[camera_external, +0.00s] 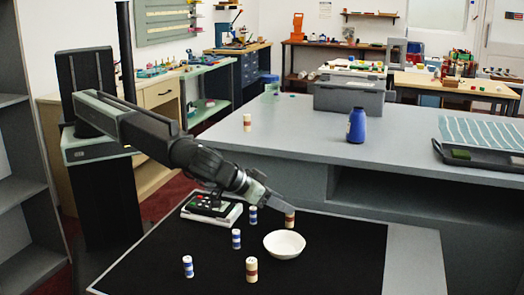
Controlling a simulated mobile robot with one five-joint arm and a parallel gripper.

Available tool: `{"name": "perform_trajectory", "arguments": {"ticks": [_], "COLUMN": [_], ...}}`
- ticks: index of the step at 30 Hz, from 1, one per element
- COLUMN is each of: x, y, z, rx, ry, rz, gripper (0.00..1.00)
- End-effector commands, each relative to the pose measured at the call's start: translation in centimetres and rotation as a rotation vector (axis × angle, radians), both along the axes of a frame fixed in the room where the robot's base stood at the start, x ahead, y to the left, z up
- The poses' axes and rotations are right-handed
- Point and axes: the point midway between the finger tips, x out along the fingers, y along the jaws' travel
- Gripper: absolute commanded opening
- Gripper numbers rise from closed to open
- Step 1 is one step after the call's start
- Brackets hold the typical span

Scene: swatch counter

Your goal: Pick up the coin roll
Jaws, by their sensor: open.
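Several small upright rolls are in view, and I cannot tell which one is the coin roll. A cream roll with a brown band (290,220) stands on the black mat (335,262), right by the tip of my gripper (286,203). My gripper is open and points down to the right, partly over the top of that roll; I cannot tell whether they touch. A second cream and brown roll (251,270) stands at the front of the mat. Three blue and white rolls stand at the left: one at the front (188,266), one in the middle (236,239), one farther back (253,215).
A white bowl (284,244) sits on the mat just in front of the gripper. A white device with a dark top (211,208) lies behind left. On the grey counter (300,150) are a blue bottle (357,126), another cream roll (247,122) and a grey case (349,96). The mat's right side is clear.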

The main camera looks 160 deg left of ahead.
Motion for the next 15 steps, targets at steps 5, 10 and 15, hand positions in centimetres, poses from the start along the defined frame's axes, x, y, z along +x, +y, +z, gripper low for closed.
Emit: {"name": "perform_trajectory", "arguments": {"ticks": [5, 10, 15], "x": [-0.5, -0.5, -0.5], "y": [0.7, 2.0, 2.6], "z": [-0.5, -1.9, -2.2], "rx": [-0.002, -0.003, -0.003], "ry": [0.000, 0.001, 0.001], "rz": [0.009, 0.009, 0.007], "gripper": [0.48, 0.48, 0.48]}}
